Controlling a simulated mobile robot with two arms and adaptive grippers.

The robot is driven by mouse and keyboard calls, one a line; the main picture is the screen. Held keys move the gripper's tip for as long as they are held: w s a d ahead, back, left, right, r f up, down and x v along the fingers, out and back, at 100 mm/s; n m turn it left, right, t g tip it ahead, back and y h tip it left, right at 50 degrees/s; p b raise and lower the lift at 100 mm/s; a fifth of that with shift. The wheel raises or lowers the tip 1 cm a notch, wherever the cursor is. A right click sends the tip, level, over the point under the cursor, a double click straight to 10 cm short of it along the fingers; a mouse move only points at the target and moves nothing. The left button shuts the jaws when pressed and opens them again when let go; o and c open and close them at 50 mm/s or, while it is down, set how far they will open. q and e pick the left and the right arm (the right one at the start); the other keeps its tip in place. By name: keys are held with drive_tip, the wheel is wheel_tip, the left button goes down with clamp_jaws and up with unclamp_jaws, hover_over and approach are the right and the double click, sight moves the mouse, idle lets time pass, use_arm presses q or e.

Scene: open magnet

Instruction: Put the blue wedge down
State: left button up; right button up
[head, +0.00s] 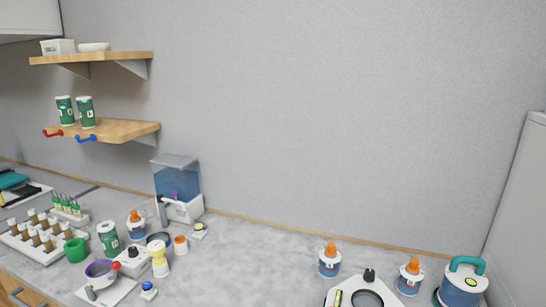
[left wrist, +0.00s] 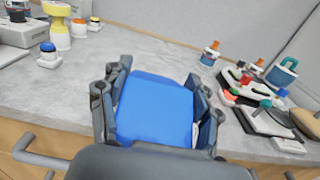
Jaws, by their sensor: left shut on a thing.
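The blue wedge (left wrist: 155,110) fills the middle of the left wrist view. My left gripper (left wrist: 158,105) is shut on it, with one dark finger on each side. The wedge appears above or at the front of the grey counter (left wrist: 130,50); I cannot tell whether it touches anything below. Neither the wedge nor my grippers show in the head view. My right gripper is not in view.
In the head view, bottles, a green cup (head: 75,250) and a vial rack (head: 38,237) crowd the counter's left. Orange-capped bottles (head: 330,262) and a teal-handled container (head: 463,284) stand right. The counter's middle (head: 255,260) is clear. Drawer handles (left wrist: 42,160) line the front.

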use_arm(q)
drive_tip(key=s+d+r+n+y+b, duration=0.1)
drive_tip(key=s+n+y, duration=0.1)
drive_tip(key=s, duration=0.3)
drive_tip(key=s+d+r+n+t+y, duration=0.1)
drive_tip(key=s+n+y, duration=0.1)
drive_tip(key=s+y, duration=0.2)
drive_tip(key=shift+s+r+b, duration=0.35)
drive_tip(key=shift+s+r, duration=0.05)
drive_tip(key=shift+s, duration=0.85)
